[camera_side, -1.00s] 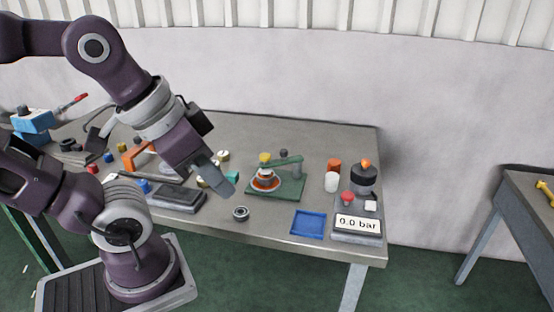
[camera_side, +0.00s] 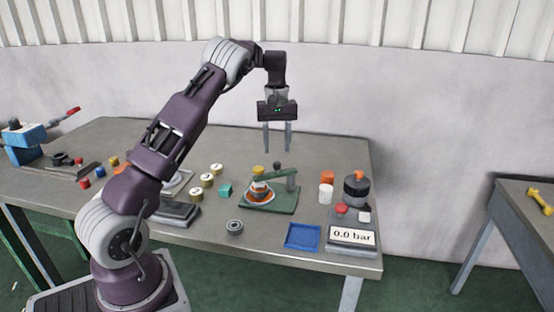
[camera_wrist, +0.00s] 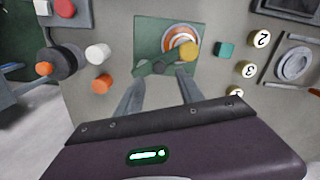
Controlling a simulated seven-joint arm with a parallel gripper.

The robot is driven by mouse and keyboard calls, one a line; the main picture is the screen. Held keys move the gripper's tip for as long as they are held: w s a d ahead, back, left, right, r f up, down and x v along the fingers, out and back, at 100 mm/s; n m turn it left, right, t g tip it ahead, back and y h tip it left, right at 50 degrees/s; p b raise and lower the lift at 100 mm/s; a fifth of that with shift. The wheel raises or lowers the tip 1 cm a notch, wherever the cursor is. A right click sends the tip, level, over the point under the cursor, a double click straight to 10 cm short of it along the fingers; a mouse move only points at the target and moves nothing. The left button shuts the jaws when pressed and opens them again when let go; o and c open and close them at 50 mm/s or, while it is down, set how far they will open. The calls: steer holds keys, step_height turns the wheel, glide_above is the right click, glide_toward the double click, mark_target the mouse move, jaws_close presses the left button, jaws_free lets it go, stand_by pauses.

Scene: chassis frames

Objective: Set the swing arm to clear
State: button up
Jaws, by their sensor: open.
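The swing arm (camera_side: 274,175) is a green bar on a post at the right side of a green base plate (camera_side: 285,205). In the side view it reaches left across an orange-and-white round piece (camera_side: 262,196). A dark knob (camera_side: 277,166) shows near the bar, and a yellow cap (camera_side: 258,170) near its left end. The wrist view shows the plate (camera_wrist: 145,28), the orange-and-white rings (camera_wrist: 177,36), the yellow cap (camera_wrist: 189,50) and the dark knob (camera_wrist: 158,67). My gripper (camera_side: 277,150) is open and empty, pointing down above and behind the fixture; its fingers (camera_wrist: 160,78) flank the knob in the wrist view.
To the right stand white (camera_side: 326,194) and orange (camera_side: 327,177) cylinders, a dark round container (camera_side: 356,190) and a gauge box reading 0.0 bar (camera_side: 352,237). A blue tray (camera_side: 302,236) and a bearing ring (camera_side: 234,227) lie in front. Numbered caps (camera_side: 208,181) and a teal cube (camera_side: 225,190) are left.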

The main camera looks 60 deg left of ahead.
mark_target(277, 162)
step_height(277, 162, down, 5)
steer(key=shift+f, duration=0.1)
steer(key=shift+c, duration=0.5)
steer(key=shift+d, duration=0.1)
jaws_close()
stand_by(0.9)
